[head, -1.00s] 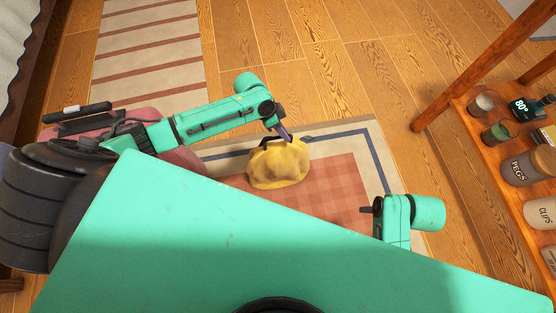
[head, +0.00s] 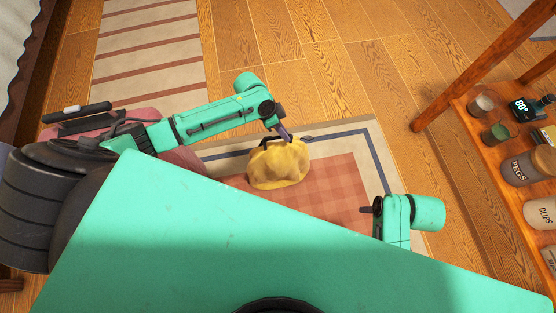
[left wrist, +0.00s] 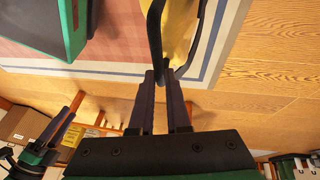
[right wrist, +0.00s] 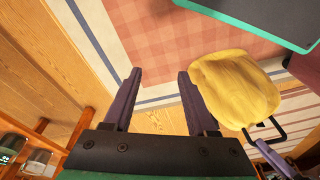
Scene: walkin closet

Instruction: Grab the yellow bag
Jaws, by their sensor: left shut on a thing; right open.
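The yellow bag (head: 278,165) sits on the checked rug in the head view, with a dark handle at its top. My left gripper (head: 287,137) is at the top of the bag, shut on the dark handle. In the left wrist view the fingers (left wrist: 161,80) meet at the handle strap (left wrist: 154,35), with part of the yellow bag (left wrist: 179,32) behind it. My right gripper (head: 370,209) is to the right of the bag, open and empty. In the right wrist view its fingers (right wrist: 159,75) are apart, and the bag (right wrist: 235,88) is beside them, not between them.
The rug (head: 345,190) lies on a wooden floor (head: 330,75). A wooden shelf (head: 500,150) with jars stands at the right. A striped rug (head: 150,55) is at the upper left. A pink padded thing (head: 170,130) is under my left arm. The floor beyond the bag is clear.

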